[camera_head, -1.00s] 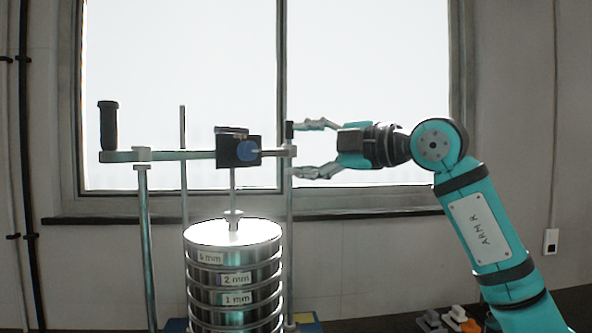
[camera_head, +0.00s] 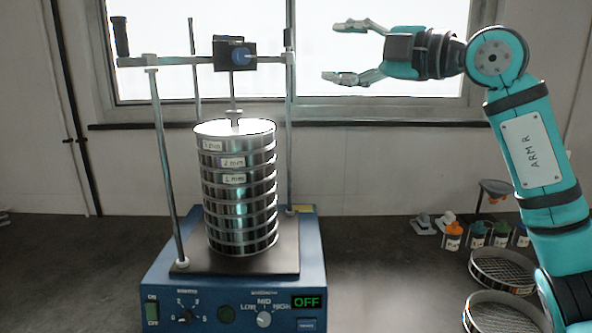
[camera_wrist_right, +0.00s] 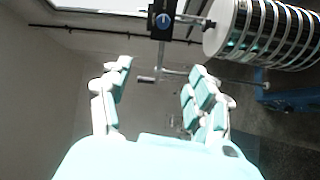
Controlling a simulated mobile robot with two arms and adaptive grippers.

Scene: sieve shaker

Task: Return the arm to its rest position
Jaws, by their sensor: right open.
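My right gripper (camera_head: 345,52) is in the upper right of the head view, its fingers pointing left. It is open and empty, with a clear gap between it and the right post of the sieve shaker. In the right wrist view my right gripper (camera_wrist_right: 157,90) shows its two fingers spread apart with nothing between them. The sieve shaker (camera_head: 232,290) stands on the table with its display reading OFF. A stack of sieves (camera_head: 240,190) stands upright on it under the clamp bar, and it also shows in the right wrist view (camera_wrist_right: 262,35). My left gripper is not in view.
Loose sieves (camera_head: 503,270) lie on the table (camera_head: 385,270) at the lower right, close to my right arm. Several small jars (camera_head: 476,235) and a funnel on a stand (camera_head: 494,188) are behind them.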

